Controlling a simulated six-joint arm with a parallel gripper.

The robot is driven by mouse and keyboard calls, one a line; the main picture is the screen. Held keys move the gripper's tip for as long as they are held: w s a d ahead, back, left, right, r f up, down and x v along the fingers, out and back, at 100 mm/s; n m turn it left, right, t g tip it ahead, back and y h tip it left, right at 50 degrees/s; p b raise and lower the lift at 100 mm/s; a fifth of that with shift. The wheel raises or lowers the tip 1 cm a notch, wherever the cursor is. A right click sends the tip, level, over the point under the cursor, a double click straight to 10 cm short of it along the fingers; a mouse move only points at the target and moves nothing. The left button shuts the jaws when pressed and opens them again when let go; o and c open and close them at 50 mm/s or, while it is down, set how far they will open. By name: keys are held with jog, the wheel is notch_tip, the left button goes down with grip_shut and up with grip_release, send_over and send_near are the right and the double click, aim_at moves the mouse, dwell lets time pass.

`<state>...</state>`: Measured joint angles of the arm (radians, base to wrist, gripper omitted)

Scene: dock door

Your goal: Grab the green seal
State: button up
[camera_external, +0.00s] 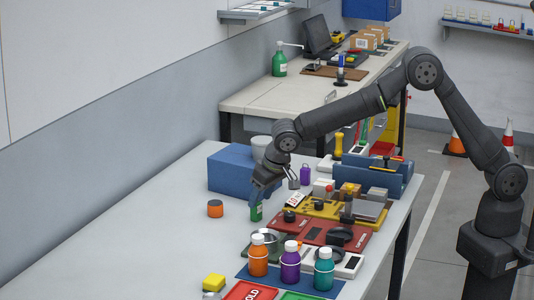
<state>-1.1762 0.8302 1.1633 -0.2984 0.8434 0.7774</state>
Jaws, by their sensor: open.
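A small green object (256,213), which looks like the green seal, stands on the grey table (165,245) in front of the blue box. My gripper (258,198) points down directly over it. The gripper is open, and its fingertips are at or just around the top of the green object. The fingers partly hide the top, and I cannot tell whether they touch it.
A blue box (231,169) stands close behind my gripper, and an orange cylinder (215,209) to its left. Several capped bottles stand at the front. The table's left side is clear.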

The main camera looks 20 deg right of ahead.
aim_at(256, 212)
jog(key=shift+x, duration=2.85)
jog(key=shift+w+a+r, duration=0.1)
jog(key=shift+w+r, duration=0.05)
jog(key=c, duration=1)
jog(key=shift+r, duration=0.1)
jog(key=shift+c, duration=0.2)
